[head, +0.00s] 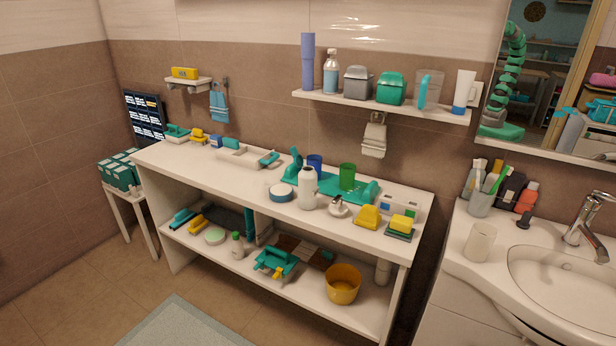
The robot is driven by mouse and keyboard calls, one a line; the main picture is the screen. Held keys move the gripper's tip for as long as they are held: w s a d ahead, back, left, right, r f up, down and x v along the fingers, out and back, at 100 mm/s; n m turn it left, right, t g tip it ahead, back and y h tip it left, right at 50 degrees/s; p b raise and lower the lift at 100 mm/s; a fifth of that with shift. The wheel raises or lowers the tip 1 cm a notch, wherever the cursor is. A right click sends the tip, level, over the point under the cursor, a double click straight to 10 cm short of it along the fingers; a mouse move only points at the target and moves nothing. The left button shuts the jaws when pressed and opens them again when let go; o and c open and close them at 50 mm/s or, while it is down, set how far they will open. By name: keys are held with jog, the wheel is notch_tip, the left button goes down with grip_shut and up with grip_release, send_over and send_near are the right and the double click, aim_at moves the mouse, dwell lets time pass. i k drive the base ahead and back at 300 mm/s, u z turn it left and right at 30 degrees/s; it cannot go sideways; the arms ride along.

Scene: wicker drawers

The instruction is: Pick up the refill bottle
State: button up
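A white bottle (307,190) stands upright on the white counter (230,180), near the middle of the view. A separate white pump top (338,207) sits on the counter just to its right. A clear bottle with a blue label (331,73) stands on the upper wall shelf. A small white bottle with a green cap (237,247) stands on the lower shelf. I cannot tell for certain which of these is the refill bottle. My gripper is not in view, and nothing is seen holding any bottle.
Near the white bottle are a blue-and-white round tin (280,193), a teal tray (325,187), a green cup (347,177) and a yellow block (368,216). A washbasin (570,275) is at the right. Open floor (110,300) lies at the front left.

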aim_at(308, 189)
jog(key=u, duration=0.45)
jog(key=i, duration=2.05)
jog(key=z, duration=0.35)
